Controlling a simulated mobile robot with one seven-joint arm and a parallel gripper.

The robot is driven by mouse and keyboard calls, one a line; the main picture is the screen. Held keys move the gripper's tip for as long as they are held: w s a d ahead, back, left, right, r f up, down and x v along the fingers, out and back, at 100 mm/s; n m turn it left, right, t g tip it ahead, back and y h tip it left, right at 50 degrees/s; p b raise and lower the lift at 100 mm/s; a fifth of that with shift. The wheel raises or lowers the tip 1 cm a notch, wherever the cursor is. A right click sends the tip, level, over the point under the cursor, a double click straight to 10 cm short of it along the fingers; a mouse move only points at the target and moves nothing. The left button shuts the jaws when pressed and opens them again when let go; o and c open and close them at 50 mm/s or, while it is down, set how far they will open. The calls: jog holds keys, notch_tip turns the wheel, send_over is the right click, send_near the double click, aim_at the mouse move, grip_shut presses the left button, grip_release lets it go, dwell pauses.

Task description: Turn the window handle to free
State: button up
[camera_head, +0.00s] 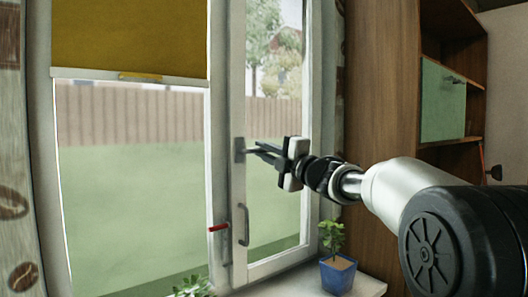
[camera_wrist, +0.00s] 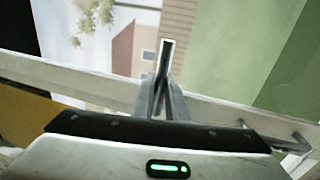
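The window handle has a grey base plate (camera_head: 239,150) on the upright frame of the right sash. In the wrist view its grey lever (camera_wrist: 166,57) sticks out sideways from the frame, about level, towards the right sash's glass. My gripper (camera_head: 256,149) reaches in from the right at the handle. In the wrist view my gripper's fingers (camera_wrist: 162,98) are close together, one on each side of the lever, and look shut on it. The lever's end shows beyond the fingertips. The part between the fingers is mostly hidden.
A bow-shaped pull handle (camera_head: 244,225) and a red-tipped lever (camera_head: 218,228) sit lower on the frame. A plant in a blue pot (camera_head: 338,274) stands on the sill (camera_head: 369,286). A yellow blind (camera_head: 130,38) covers the upper left pane. A wooden cabinet (camera_head: 383,90) stands right.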

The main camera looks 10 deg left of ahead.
jog(key=o, duration=0.4)
jog(key=b+v, duration=0.1)
jog(key=v, duration=1.6)
jog(key=shift+s+d, duration=0.1)
jog(key=shift+d, duration=0.1)
